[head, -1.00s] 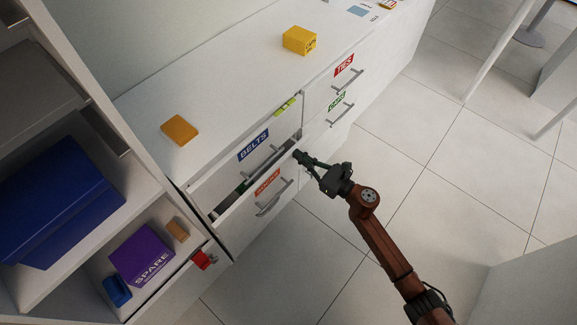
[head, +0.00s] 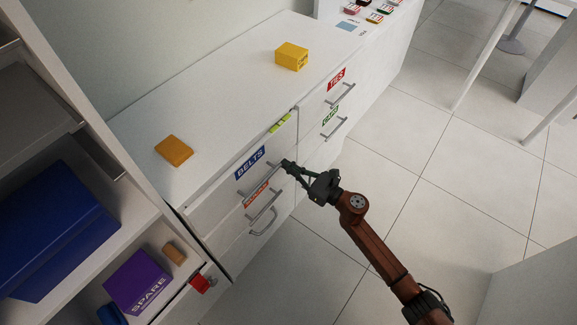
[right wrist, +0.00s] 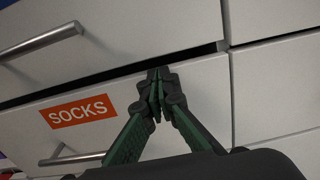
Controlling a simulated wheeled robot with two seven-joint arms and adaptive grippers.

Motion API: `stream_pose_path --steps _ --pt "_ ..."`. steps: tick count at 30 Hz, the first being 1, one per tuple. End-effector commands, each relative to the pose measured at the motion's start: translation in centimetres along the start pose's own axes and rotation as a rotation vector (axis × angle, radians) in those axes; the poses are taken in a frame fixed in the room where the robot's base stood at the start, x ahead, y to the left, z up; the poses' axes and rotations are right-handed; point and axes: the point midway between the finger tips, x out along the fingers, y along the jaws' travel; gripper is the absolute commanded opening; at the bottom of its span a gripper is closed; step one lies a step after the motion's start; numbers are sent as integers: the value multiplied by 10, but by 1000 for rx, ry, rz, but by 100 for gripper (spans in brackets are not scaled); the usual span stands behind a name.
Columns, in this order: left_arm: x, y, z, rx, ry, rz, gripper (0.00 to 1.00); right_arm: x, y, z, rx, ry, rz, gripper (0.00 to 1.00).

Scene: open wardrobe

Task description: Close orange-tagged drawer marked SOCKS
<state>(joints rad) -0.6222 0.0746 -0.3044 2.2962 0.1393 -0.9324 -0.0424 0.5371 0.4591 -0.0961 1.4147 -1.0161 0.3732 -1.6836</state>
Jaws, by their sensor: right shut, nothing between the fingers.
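The SOCKS drawer, with its orange tag (head: 256,196), sits below the BELTS drawer and looks nearly flush with the cabinet front. In the right wrist view the SOCKS drawer front (right wrist: 85,130) has a narrow dark gap above it, clearest at the right. Its bar handle (right wrist: 72,159) is at lower left. My right gripper (head: 288,165) is shut and empty, with its tips at the upper right part of the drawer front; they also show in the right wrist view (right wrist: 158,76). Contact is hard to tell. My left gripper is out of view.
The BELTS drawer (head: 250,162) above looks shut. The TIES drawer (head: 336,79) is to the right. An orange block (head: 174,151) and a yellow block (head: 291,56) lie on the cabinet top. Open shelves with a purple SPARE box (head: 137,281) stand at left.

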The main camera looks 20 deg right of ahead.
Motion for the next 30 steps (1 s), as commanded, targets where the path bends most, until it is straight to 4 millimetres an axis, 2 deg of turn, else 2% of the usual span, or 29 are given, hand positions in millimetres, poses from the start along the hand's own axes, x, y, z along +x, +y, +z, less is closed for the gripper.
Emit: stream_pose_path --steps 6,12,18,24,30 --pt "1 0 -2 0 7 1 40 -28 -1 -2 0 3 7 0" --pt "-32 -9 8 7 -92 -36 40 -74 0 3 1 0 9 0" --pt "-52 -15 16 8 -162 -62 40 -108 0 1 1 1 9 0" --pt "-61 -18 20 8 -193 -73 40 -122 -1 0 1 2 10 0" --pt "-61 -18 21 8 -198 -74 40 -124 -1 -1 1 2 10 0"
